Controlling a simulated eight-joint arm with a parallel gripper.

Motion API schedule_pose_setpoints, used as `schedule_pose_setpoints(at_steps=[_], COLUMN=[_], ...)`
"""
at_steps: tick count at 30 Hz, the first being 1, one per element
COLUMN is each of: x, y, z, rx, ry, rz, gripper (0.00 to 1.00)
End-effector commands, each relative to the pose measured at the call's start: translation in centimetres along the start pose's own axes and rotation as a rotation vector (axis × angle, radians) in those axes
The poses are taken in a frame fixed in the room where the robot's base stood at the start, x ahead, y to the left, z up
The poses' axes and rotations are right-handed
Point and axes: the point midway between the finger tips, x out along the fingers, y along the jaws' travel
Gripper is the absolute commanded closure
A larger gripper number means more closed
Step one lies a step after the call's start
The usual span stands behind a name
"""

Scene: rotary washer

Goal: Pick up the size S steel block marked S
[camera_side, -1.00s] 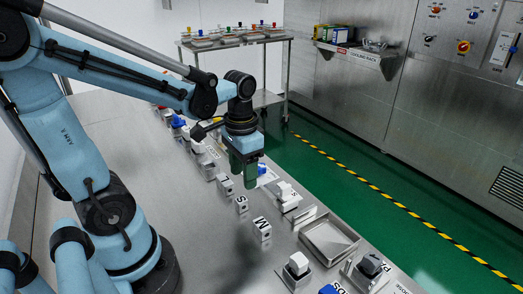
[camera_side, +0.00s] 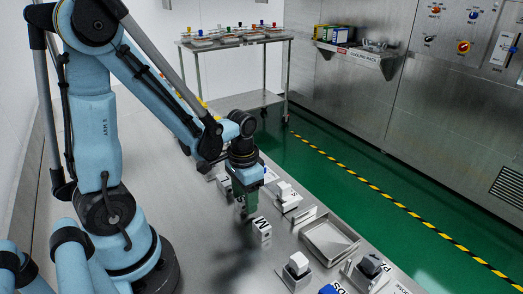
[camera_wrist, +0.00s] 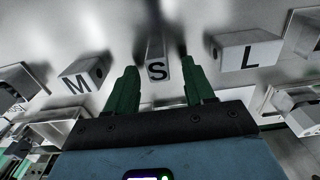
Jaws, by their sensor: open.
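The steel block marked S (camera_wrist: 157,72) stands between the two green fingers of my gripper in the wrist view, with a gap on each side. My gripper (camera_wrist: 155,85) is open and empty. In the side view my gripper (camera_side: 243,208) is low over the table at the block row, and it hides the S block there. The block marked M (camera_side: 262,228) stands just to the right in the side view; it is at the left in the wrist view (camera_wrist: 86,75). The block marked L (camera_wrist: 246,52) is at the right in the wrist view.
A shallow metal tray (camera_side: 329,240) lies right of the blocks. White-topped fixtures (camera_side: 285,192) stand along the table's far edge, and another (camera_side: 298,264) is nearer. Open table lies on the near side of the row.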

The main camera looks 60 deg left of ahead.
Motion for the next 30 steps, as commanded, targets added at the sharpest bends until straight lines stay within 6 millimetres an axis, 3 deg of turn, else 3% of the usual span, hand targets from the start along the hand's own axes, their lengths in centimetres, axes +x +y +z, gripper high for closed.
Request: schedule_pose_setpoints(at_steps=[12, 22, 30], x=[0.82, 0.81, 0.8], y=[0.03, 0.03, 0.03], z=[0.04, 0.04, 0.04], rx=[0.0, 0.0, 0.0], ry=[0.0, 0.0, 0.0], rz=[0.0, 0.0, 0.0], gripper=[0.47, 0.97, 1.0])
